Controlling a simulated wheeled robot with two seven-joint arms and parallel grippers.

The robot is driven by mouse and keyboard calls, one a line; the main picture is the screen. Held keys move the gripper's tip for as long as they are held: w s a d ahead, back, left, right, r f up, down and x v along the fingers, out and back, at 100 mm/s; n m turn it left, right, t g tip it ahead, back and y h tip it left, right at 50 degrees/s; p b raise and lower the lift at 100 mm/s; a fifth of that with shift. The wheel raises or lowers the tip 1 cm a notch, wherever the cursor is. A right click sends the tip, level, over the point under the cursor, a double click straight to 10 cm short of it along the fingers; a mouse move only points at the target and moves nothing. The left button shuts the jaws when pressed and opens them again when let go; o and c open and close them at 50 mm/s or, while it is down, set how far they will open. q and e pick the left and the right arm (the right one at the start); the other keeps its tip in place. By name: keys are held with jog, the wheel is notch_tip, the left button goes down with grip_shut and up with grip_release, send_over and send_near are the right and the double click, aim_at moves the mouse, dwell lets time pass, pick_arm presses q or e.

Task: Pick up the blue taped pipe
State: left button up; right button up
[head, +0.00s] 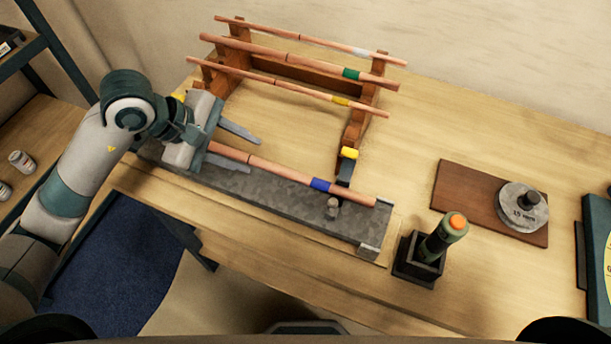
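The blue taped pipe (285,174) is a copper pipe with a blue band near its right end. It lies along a grey metal fixture (290,209) at the front of the workbench. My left gripper (255,157) is over the pipe's left part. Its two grey fingers are spread, one on each side of the pipe, with a gap showing between them. The gripper body hides the pipe's left end. I cannot tell how high the fingers are above the bench. My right gripper is out of view.
Behind, a wooden rack (357,122) holds copper pipes with white, green and yellow bands. To the right stand a torch-like tool (440,240) in a dark holder and a brown board (461,194) with a grey disc. Bare bench lies between the rack and board.

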aim_at(262, 163)
pick_arm(q)
jog(key=shift+d+f+p, duration=0.25)
jog(key=shift+f+p, duration=0.2)
jog(key=shift+p, duration=0.05)
jog(key=p+x, duration=0.1)
jog(key=x, duration=0.1)
jog(key=shift+s+d+f+p, duration=0.1)
jog(key=shift+f+p, duration=0.2)
jog(key=shift+f, duration=0.1)
jog(key=shift+w+d+f, duration=0.2)
jog(key=shift+d+f, duration=0.05)
jog(key=shift+f, duration=0.3)
grip_shut()
dwell(0.6)
